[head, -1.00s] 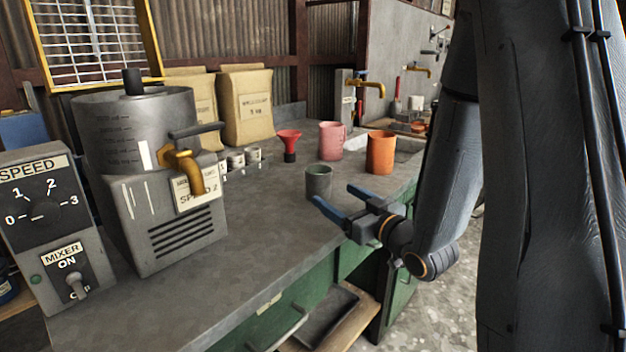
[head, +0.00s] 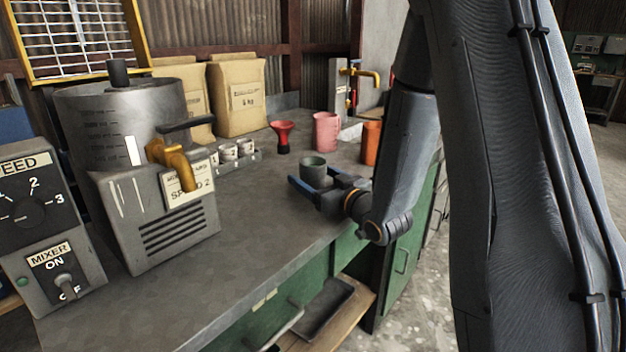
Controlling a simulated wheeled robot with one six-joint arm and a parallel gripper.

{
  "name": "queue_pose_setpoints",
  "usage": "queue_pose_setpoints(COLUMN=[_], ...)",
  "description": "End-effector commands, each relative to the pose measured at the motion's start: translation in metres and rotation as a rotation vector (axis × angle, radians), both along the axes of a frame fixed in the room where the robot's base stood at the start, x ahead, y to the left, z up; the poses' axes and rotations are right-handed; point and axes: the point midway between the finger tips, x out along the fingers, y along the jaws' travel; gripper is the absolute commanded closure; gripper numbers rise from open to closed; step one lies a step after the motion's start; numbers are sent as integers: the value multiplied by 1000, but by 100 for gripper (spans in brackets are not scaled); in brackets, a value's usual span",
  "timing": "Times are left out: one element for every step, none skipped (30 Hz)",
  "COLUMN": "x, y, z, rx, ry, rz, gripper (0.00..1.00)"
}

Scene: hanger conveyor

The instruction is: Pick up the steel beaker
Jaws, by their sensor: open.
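The steel beaker (head: 313,168) is a small grey cup standing upright on the grey bench. My gripper (head: 312,181) is open and low over the bench, reaching in from the right. One blue finger passes in front of the beaker's lower part and hides its base. The other finger is mostly hidden behind the beaker, which appears to stand between the two. I cannot tell whether either finger touches it.
A pink jug (head: 326,132), an orange cup (head: 371,143) and a red funnel (head: 283,137) stand behind. The bench front is clear.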

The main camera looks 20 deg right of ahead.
Motion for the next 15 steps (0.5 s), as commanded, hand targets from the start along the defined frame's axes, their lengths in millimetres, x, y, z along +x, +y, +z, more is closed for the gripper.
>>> queue_pose_setpoints(x=[0,0,0,0,0,0,0,0,0,0,0,0,0,0,0], y=[0,0,0,0,0,0,0,0,0,0,0,0,0,0,0], z=[0,0,0,0,0,0,0,0,0,0,0,1,1,1,1], rx=[0,0,0,0,0,0,0,0,0,-1,-1,0,0,0,0], ry=[0,0,0,0,0,0,0,0,0,0,0,-2,-2,-2,-2], rz=[0,0,0,0,0,0,0,0,0,0,0,0,0,0,0], gripper=[27,27,32,37,42,49,54,59,66,71,76,80,80,80,80])
